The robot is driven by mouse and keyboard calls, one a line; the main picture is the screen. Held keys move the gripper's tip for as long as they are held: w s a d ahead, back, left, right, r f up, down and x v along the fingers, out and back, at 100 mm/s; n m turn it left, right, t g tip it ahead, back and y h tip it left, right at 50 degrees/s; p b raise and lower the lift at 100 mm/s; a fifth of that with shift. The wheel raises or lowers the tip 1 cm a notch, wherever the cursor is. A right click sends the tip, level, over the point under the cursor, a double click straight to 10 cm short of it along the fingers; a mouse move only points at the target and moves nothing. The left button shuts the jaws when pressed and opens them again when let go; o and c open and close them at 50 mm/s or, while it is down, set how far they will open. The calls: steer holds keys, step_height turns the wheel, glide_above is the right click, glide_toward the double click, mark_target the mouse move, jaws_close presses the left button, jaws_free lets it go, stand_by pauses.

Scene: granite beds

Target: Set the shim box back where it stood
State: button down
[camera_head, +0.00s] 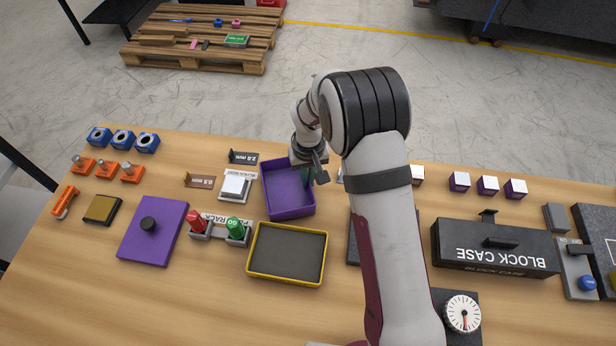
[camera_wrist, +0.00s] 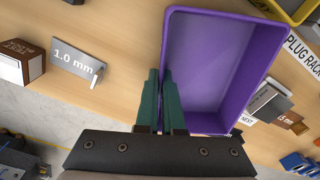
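The shim box, which I take to be the open purple box (camera_head: 284,207), is empty and sits near the middle of the bench. In the wrist view the box (camera_wrist: 213,65) fills the upper middle. My gripper (camera_head: 308,178) is at the box's right wall. In the wrist view my gripper's green fingers (camera_wrist: 161,100) are close together, one outside and one inside that wall, pinching it. I cannot tell whether the box's floor touches the bench. A purple lid with a black knob (camera_head: 140,246) lies apart to the left.
A yellow-rimmed tray (camera_head: 250,272) and the plug rack (camera_head: 216,233) stand in front of the box. A white block on a plate (camera_head: 235,187) is close on its left. The black block case (camera_head: 490,248) is at right. A 1.0 mm label (camera_wrist: 78,62) stands beyond the gripper.

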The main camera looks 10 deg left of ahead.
steer(key=c, duration=1)
jaws_free()
steer(key=shift+f, duration=0.1)
steer(key=shift+c, duration=0.2)
step_height(320, 180, up, 12)
steer(key=s+d+r+m, duration=0.3)
steer(key=s+d+r, duration=0.4)
steer(key=s+d+r+m, duration=0.1)
steer(key=s+d+m, duration=0.2)
steer(key=s, duration=0.7)
steer(key=s+d+m+y, duration=0.1)
steer(key=s+d+m, duration=0.2)
steer(key=s, duration=0.8)
steer(key=shift+s+d+r+m+g+y, duration=0.3)
steer(key=shift+d+r+m, duration=0.05)
steer(key=shift+m, duration=0.25)
